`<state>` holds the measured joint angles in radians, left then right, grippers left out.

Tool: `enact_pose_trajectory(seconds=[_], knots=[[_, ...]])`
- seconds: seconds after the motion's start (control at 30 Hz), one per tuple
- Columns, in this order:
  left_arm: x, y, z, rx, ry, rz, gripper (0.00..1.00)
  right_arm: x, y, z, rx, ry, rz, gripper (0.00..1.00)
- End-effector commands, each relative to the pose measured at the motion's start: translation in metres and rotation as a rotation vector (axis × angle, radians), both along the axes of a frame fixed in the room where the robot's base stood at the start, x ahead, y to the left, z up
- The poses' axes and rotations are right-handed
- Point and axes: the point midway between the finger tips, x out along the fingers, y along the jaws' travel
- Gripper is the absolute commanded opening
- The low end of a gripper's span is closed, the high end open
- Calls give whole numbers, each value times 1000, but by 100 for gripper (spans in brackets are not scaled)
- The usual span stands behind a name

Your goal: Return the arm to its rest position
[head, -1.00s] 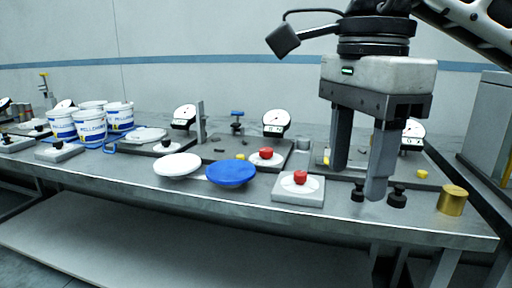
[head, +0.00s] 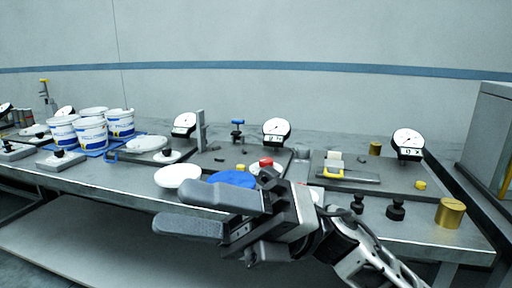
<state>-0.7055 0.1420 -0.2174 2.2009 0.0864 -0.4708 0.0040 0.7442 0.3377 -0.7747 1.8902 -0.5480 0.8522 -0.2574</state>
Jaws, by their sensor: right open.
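My right gripper (head: 205,213) is in front of the bench (head: 425,228) in the head view, its fingers pointing left. It is open, with a gap between the two fingers and nothing held. Its arm (head: 360,258) comes in from the lower right. My left gripper is not in view.
White buckets (head: 91,134) stand at the left. A white disc (head: 178,176) lies near the front edge. Dial gauges (head: 276,131) line the back. A brass cylinder (head: 450,212) and black knobs (head: 396,209) stand at the right. A grey cabinet (head: 488,135) is far right.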

Motion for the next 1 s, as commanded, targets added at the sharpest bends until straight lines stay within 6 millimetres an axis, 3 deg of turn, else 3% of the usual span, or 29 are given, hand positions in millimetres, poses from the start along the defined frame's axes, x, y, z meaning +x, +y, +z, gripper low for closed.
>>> enact_pose_trajectory(seconds=[0.07,0.17,0.27,0.4,0.47,0.6,0.7,0.83,1.0], knots=[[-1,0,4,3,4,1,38,27,-12,-4,101,288,-85,52],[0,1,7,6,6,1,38,63,-33,-27,203,640,-197,52],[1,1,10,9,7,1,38,94,-61,-72,289,998,-310,52],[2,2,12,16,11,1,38,109,-105,-165,382,1499,-473,52],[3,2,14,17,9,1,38,102,-123,-207,411,1694,-539,52],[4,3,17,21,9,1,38,63,-158,-296,461,2094,-676,52],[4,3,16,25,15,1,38,28,-175,-341,483,2310,-754,52],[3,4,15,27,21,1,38,-8,-188,-374,497,2488,-820,52],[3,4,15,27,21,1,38,-25,-193,-388,502,2563,-849,52]])
